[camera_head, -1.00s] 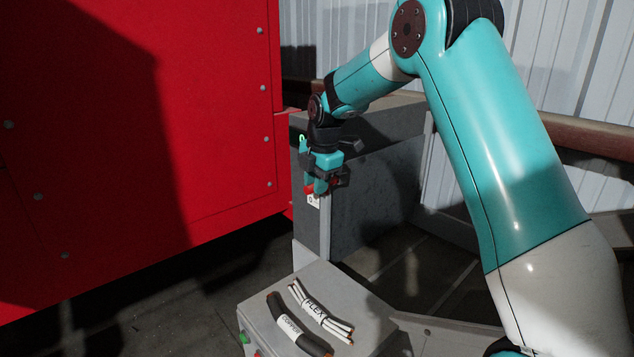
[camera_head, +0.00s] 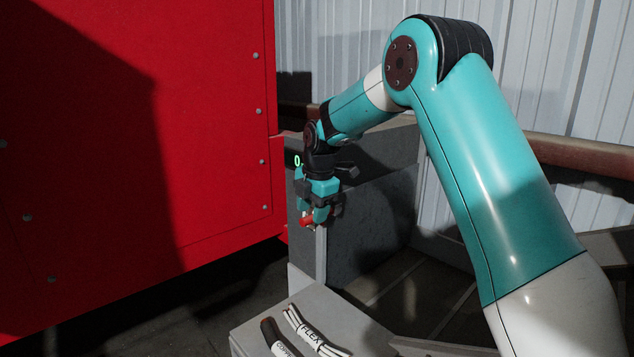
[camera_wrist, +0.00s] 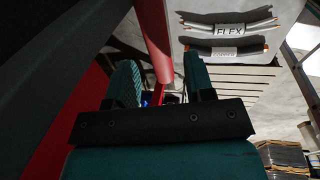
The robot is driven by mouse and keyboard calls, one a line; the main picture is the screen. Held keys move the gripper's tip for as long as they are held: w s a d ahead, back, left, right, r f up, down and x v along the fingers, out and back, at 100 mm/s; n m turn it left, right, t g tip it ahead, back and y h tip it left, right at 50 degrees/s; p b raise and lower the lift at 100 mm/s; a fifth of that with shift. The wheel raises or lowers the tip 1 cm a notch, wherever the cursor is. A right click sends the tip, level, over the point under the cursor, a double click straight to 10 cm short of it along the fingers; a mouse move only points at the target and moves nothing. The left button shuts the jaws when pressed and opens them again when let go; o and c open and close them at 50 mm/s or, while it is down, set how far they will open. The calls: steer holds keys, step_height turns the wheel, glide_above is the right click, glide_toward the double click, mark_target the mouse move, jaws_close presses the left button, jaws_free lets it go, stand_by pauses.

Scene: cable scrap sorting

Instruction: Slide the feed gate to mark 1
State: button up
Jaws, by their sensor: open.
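The red handle (camera_head: 307,221), which I take to be the feed gate's, shows at the front edge of the grey box (camera_head: 345,230). My gripper (camera_head: 313,214) points down around it in the head view. In the wrist view, my open gripper (camera_wrist: 160,80) has a red bar (camera_wrist: 155,40) running between its two teal fingers, with gaps at the sides. The fingers hide part of the handle. I see no mark numbers by the handle. A small green display (camera_head: 297,160) reads 0.
A large red panel (camera_head: 215,120) stands close on the left. A light bench (camera_head: 250,335) below carries a FLEX cable bundle (camera_head: 312,332) and a dark cable (camera_head: 272,335) labelled COPPER. The grey box's wall lies directly right of my gripper.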

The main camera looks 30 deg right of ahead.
steer(key=s+r+b, duration=0.2)
steer(key=s+r, duration=0.1)
steer(key=r, duration=1.3)
steer(key=shift+d, duration=0.35)
steer(key=shift+s, duration=0.1)
steer(key=s+a+f+m+y, duration=0.1)
steer(key=s+a+f+m, duration=0.2)
steer(key=s+a, duration=0.35)
steer(key=s+a+f+m+y, duration=0.1)
steer(key=s+a+f+m, duration=0.15)
steer(key=s+a, duration=0.45)
steer(key=s+a+f+m+g+y, duration=0.1)
steer(key=s+a+f+m, duration=0.3)
steer(key=s, duration=0.5)
steer(key=s+a+f+m+g+b, duration=0.1)
steer(key=s+a+f+m, duration=0.2)
steer(key=s, duration=0.7)
steer(key=shift+s+a+f+m+y, duration=0.2)
steer(key=shift+a+f+m+y, duration=0.2)
steer(key=shift+f, duration=0.5)
steer(key=shift+c, duration=0.6)
